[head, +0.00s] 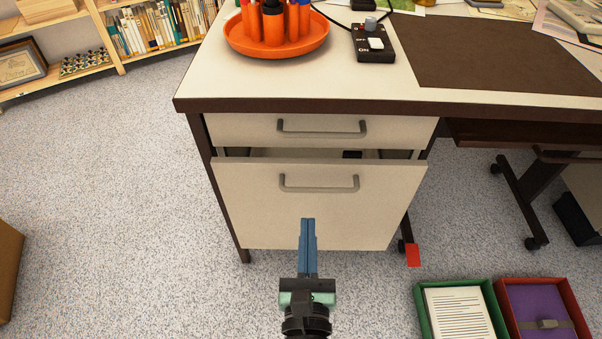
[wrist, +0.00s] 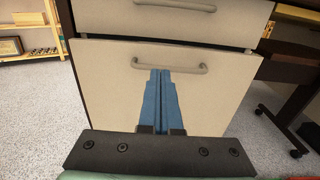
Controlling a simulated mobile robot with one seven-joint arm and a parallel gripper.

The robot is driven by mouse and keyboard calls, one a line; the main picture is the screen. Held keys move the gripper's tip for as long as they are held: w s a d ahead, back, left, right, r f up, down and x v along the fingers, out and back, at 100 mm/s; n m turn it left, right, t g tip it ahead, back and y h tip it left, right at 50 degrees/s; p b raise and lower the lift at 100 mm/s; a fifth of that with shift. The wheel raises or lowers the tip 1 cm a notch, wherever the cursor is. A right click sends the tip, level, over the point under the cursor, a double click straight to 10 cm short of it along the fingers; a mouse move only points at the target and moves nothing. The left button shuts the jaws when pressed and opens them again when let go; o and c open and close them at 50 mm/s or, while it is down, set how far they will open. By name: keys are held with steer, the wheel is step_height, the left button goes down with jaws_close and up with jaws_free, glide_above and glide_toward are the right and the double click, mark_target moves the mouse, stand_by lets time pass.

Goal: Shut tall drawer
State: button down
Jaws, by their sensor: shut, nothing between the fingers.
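The tall drawer (head: 250,215) is the lower, deeper drawer of the desk, with a cream front and a grey bar handle (head: 319,184). It stands partly out; a dark gap with its inside shows above its front in the head view. The shallow drawer (head: 240,129) above it looks closed. My gripper (head: 308,222) is shut and empty, with blue fingers together, in front of the tall drawer's front and below its handle. In the wrist view my gripper (wrist: 160,72) points at the tall drawer (wrist: 215,100), fingertips just under the handle (wrist: 170,67). I cannot tell whether they touch the front.
The desk top (head: 205,85) holds an orange tray (head: 232,45) and a black switch box (head: 374,45). A green box (head: 425,320) and a red box (head: 570,310) lie on the floor at lower right. A brown box edge (head: 8,265) is at left.

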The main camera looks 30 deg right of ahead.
mark_target(307, 167)
steer(key=p+x, duration=0.1)
steer(key=x, duration=1)
steer(key=shift+w, duration=0.3)
